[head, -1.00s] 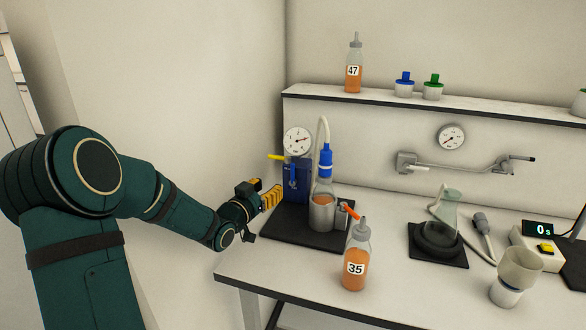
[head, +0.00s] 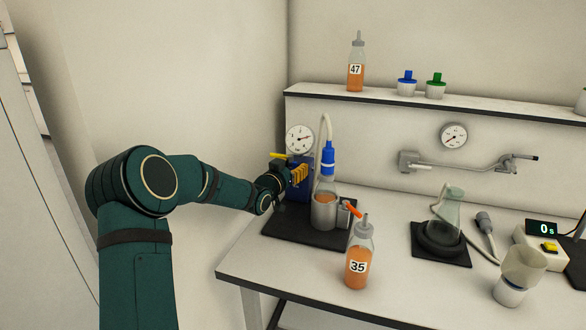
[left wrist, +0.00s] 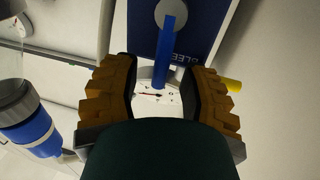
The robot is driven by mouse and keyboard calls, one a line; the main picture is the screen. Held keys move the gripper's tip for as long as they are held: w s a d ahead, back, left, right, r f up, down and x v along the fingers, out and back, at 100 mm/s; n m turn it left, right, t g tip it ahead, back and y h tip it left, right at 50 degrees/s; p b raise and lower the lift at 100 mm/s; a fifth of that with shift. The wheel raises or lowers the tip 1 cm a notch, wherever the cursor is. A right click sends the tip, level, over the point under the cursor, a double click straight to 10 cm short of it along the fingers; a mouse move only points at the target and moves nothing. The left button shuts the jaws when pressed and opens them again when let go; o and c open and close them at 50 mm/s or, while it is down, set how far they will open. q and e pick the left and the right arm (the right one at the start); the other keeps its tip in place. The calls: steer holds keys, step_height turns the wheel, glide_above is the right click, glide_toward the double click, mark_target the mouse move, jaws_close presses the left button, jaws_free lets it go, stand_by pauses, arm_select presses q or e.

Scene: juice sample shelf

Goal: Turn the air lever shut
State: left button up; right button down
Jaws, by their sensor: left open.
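The blue box (head: 297,213) stands at the back left of the bench, partly hidden by my left gripper (head: 300,175). In the left wrist view a blue lever (left wrist: 165,45) runs from a round grey hub on the box's face towards the gauge side. My left gripper (left wrist: 160,95) is open, its ribbed orange fingers on either side of the lever's free end. No contact with the lever can be made out. A yellow handle (head: 279,155) sticks out at the box's upper left; its tip also shows in the left wrist view (left wrist: 232,85). Which one is the air lever is not labelled.
A round gauge (head: 299,139) sits above the box. A blue-capped bottle (head: 327,196) in a metal cup stands close right of my gripper. Bottle 35 (head: 358,268) stands nearer the front edge. The wall is close on the left.

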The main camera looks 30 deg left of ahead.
arm_select(q)
jaws_close()
steer(key=shift+r, duration=0.1)
steer(key=shift+a, duration=0.1)
stand_by(0.3)
